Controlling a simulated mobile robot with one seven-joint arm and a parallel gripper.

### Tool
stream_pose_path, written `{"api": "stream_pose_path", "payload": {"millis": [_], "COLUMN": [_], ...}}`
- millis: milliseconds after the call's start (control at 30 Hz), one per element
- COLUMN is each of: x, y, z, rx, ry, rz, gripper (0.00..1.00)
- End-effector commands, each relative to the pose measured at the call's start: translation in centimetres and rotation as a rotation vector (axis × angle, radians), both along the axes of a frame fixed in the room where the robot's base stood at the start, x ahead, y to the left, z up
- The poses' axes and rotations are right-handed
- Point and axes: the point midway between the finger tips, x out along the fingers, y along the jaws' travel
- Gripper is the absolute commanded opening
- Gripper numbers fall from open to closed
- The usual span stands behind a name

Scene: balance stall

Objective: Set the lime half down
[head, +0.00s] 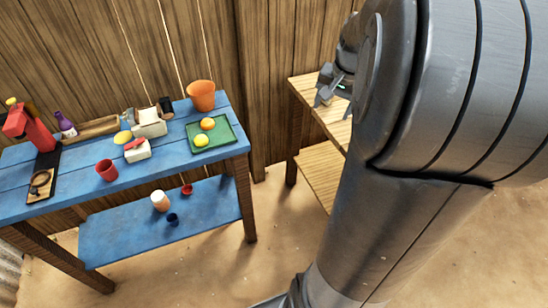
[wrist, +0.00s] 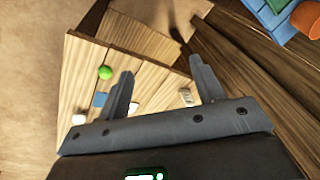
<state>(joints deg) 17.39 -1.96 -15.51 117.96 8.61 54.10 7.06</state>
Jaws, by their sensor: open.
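A small bright green round thing (wrist: 105,72), which looks like the lime half, rests on the wooden table (wrist: 82,58) in the wrist view, near the table's left edge. I cannot tell which way its cut face lies. My gripper (wrist: 163,65) is open above this table, with nothing between its fingers. The green thing lies just outside the left finger, apart from it. In the head view my gripper (head: 328,90) shows over the wooden table (head: 305,88), partly hidden by my arm; the green thing is hidden there.
A blue block (wrist: 99,100) and small white things (wrist: 79,119) lie near the left finger; a pale labelled piece (wrist: 186,97) lies by the right one. The blue table (head: 75,178) at left holds a green tray (head: 226,148) with yellow fruit, an orange pot (head: 201,95) and a red cup (head: 107,170).

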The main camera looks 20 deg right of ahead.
Motion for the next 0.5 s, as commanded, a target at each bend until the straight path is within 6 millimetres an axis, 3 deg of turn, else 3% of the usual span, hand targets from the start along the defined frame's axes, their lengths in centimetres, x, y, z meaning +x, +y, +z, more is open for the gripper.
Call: {"api": "stream_pose_path", "payload": {"millis": [33,200,500], "x": [-0.5,-3.1,-9.5], "y": [2.3,8.8,17.9], "z": [1.0,3.2,4.7], "rx": [-0.011,-0.059,-0.18], "ry": [-0.025,-0.088,-0.197], "rz": [0.057,0.238,0.543], "gripper": [0.61,0.61,0.61]}}
